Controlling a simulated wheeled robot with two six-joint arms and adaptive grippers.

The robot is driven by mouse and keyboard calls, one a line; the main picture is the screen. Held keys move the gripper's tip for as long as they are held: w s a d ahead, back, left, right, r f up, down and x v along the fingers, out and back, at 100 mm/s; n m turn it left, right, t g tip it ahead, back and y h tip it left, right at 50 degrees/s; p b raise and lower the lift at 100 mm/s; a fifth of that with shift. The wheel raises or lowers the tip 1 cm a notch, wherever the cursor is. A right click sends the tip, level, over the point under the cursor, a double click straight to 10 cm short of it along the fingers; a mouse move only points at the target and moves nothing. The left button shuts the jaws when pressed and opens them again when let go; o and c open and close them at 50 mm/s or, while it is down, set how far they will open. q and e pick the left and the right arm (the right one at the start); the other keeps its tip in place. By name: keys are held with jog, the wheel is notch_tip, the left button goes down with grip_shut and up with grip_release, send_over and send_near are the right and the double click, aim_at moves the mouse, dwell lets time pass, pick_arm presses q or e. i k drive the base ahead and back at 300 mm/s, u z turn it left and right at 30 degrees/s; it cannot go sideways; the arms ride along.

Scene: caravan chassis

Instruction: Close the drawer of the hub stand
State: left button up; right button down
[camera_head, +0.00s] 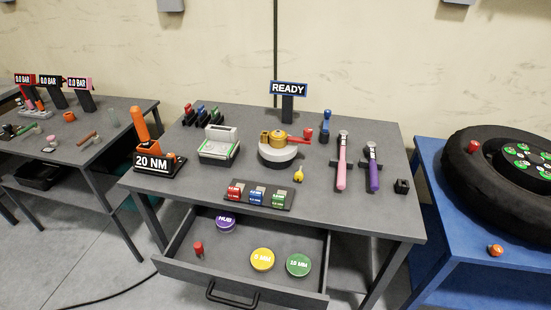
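The drawer (235,288) of the grey hub stand (215,186) is pulled well out toward me, below the tabletop. Its dark bar handle (232,297) is at the middle of its front, near the bottom of the view. Inside lie a purple tin marked HUB (225,222), a yellow round tin (262,260), a green round tin (298,265) and a small red piece (198,249). Neither of my grippers shows in the head view.
The tabletop holds a READY sign (288,89), a 20 NM stand (153,162), a hub on a round base (278,150), and pink and purple tools. A blue table (440,235) with a tire (500,170) is at right, another grey table (85,155) at left.

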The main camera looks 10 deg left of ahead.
aim_at(226, 266)
jog(key=k, duration=0.5)
jog(key=u, duration=1)
jog(key=i, duration=0.65)
jog(key=z, duration=0.45)
